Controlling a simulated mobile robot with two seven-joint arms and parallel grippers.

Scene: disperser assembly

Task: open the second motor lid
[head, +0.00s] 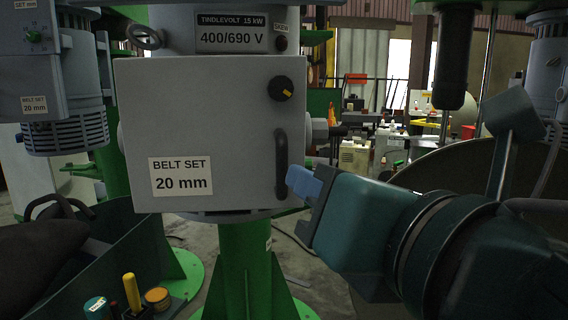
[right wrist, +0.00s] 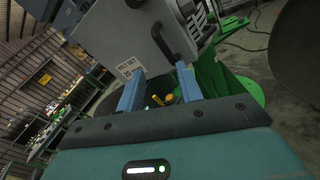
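The motor in the middle of the head view has a grey box with a flat lid (head: 215,120), which looks shut. The lid carries a "BELT SET 20 mm" label, a black knob (head: 281,88) and an upright black handle (head: 281,165) near its right edge. The handle also shows in the right wrist view (right wrist: 165,48). My right gripper (head: 302,180) is just right of the handle's lower end. In the right wrist view its two blue fingers (right wrist: 160,70) are apart, with the handle ahead of their tips and nothing gripped. My left gripper cannot be made out.
Another grey motor (head: 65,80) with a similar label stands at the left, and part of one at the far right. A dark bin with a yellow-handled tool (head: 131,290) is at the lower left. A large dark round surface fills the right.

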